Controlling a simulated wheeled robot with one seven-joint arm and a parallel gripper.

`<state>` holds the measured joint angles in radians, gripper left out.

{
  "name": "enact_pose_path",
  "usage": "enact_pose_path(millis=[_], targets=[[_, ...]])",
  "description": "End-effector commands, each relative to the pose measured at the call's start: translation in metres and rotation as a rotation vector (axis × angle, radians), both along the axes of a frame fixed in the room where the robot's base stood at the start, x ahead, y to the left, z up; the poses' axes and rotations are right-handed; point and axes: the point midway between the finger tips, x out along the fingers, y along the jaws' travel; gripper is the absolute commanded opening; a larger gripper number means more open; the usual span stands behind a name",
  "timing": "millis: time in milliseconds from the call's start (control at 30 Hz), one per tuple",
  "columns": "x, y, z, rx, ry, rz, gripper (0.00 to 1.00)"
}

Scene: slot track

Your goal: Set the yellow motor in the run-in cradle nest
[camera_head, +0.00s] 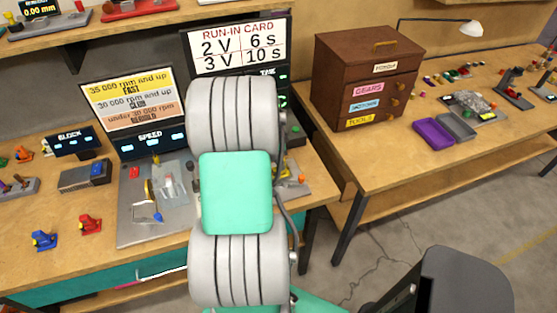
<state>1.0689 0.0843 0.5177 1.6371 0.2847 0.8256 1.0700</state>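A grey metal plate (135,221) lies on the bench in front of the SPEED display. It bears small fittings, including an upright yellow piece (149,190) and a blue-tipped part. I cannot tell whether the yellow piece is the yellow motor or part of a fixture. Another small yellow thing (302,178) shows just right of my arm, partly hidden. I cannot pick out the cradle nest for certain. A blue motor (43,239) and a red motor (90,224) stand on the bench left of the plate.
A SPEED display (150,142), a BLOCK display (72,142) and a grey box (85,177) stand on the left bench. A brown drawer cabinet (340,70) and a purple tray (433,134) are on the right bench.

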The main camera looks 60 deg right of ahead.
Motion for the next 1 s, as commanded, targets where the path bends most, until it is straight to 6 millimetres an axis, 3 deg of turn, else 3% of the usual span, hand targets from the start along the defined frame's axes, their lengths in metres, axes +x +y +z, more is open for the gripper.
enact_pose_path(millis=[700,733,1000], targets=[[-0.0002,-0.0004,-0.0037,0.000,0.000,-0.001,0.00],[-0.0003,-0.0004,-0.0030,-0.001,-0.001,-0.001,0.18],[-0.0003,-0.0003,-0.0031,0.000,0.000,-0.001,0.40]])
